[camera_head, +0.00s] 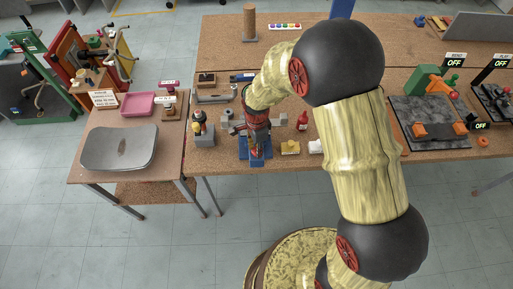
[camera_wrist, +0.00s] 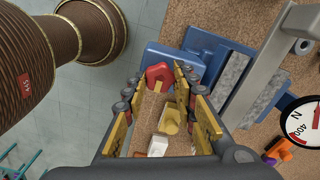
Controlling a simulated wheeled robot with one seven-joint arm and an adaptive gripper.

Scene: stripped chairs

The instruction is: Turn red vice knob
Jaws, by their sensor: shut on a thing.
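The red vice knob (camera_wrist: 160,74) shows in the wrist view between the fingertips of my gripper (camera_wrist: 161,84), which is shut on it. The knob is at the near end of the blue vice (camera_wrist: 215,45). A pale grey jaw of the vice (camera_wrist: 230,78) shows to the right of the fingers. In the head view, my gripper (camera_head: 256,128) reaches down over the blue vice (camera_head: 257,157), at the front edge of the workbench. There the arm and gripper hide most of the vice, and I cannot make out the knob clearly.
A figure on a grey block (camera_head: 204,137) stands left of the vice. A red bottle (camera_head: 302,122), a yellow item (camera_head: 290,148) and a white item (camera_head: 315,146) stand to its right. A dial gauge (camera_wrist: 304,122) shows at the wrist view's right. Open floor lies before the bench.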

